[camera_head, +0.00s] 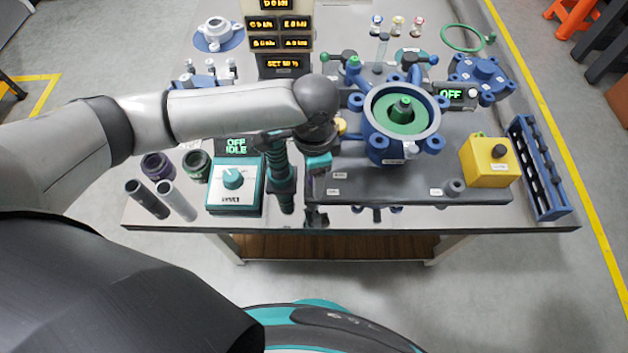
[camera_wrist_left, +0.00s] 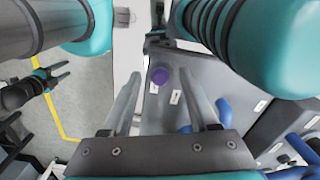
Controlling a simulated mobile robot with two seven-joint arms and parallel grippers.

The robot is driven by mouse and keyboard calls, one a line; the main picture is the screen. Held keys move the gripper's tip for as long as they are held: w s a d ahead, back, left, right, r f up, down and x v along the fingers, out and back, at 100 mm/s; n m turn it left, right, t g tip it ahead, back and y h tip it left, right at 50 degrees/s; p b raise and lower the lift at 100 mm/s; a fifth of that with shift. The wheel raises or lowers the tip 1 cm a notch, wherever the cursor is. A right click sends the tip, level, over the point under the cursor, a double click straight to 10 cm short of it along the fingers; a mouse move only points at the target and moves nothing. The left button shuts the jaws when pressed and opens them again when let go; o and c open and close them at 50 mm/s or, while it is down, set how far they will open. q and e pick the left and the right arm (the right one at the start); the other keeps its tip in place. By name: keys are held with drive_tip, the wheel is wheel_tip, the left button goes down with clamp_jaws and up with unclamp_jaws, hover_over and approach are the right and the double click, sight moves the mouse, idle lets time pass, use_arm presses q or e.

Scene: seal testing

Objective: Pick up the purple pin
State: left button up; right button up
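The purple pin (camera_wrist_left: 160,75) shows in the left wrist view as a round purple top near the edge of the grey plate. My left gripper (camera_wrist_left: 160,85) is open, with its two fingers on either side of the pin in that picture. Contact and the height gap cannot be told. In the head view, my left arm reaches over the bench front and hides the pin. My right gripper (camera_wrist_left: 58,73) shows small at the left of the wrist view, with its fingers apart over the floor.
A blue flanged housing (camera_head: 402,122) with a green centre stands on the dark plate (camera_head: 410,185). A dial box (camera_head: 235,185) stands left of my left gripper. A yellow box (camera_head: 486,161) and a blue rack (camera_head: 540,168) are at the right.

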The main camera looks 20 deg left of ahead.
use_arm(q)
clamp_jaws()
idle(0.5)
drive_tip(key=shift+r, duration=0.1)
